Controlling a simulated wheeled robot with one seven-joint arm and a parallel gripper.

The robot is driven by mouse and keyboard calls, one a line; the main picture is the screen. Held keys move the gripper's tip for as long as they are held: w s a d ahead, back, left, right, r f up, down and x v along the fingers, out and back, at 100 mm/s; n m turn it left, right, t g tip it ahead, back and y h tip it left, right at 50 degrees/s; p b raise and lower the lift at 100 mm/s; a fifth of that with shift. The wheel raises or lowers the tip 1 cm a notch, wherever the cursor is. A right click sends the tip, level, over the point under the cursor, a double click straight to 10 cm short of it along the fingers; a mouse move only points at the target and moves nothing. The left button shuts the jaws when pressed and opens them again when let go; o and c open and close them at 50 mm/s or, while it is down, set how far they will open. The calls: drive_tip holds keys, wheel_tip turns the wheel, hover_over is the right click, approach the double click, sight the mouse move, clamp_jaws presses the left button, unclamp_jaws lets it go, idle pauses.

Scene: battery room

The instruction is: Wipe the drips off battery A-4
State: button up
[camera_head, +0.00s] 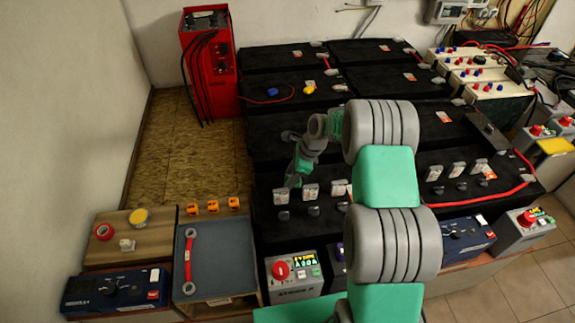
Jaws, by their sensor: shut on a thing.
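Rows of black batteries (292,229) fill the middle of the head view. I cannot read any A-4 marking, and I see no drips at this size. My gripper (293,181) points down over the left part of a front black battery, close behind its row of white-labelled pieces (310,191). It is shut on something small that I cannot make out. Whether it touches the battery top is unclear. My green and grey arm hides part of the batteries to the right.
A red unit (208,62) with black cables stands at the back left. A red cable (487,197) crosses batteries at the right.

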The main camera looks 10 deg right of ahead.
drive_tip(key=d, duration=0.2)
drive_tip(key=d+b, duration=0.1)
drive_tip(key=shift+d+f, duration=0.15)
drive_tip(key=shift+f, duration=0.1)
drive_tip(key=shift+b, duration=0.45)
drive_tip(key=shift+a+r+p, duration=0.2)
drive_tip(key=shift+a+p, duration=0.45)
drive_tip(key=shift+a, duration=0.35)
drive_tip(key=shift+a+p, duration=0.35)
drive_tip(key=shift+a, duration=0.75)
wheel_tip(320, 180, up, 3)
drive_tip(key=shift+f+p, duration=0.1)
drive_tip(key=shift+p, duration=0.7)
drive_tip(key=shift+r+p, duration=0.3)
drive_tip(key=shift+r, duration=0.05)
drive_tip(key=shift+r+p, duration=2)
drive_tip(key=shift+r, duration=0.35)
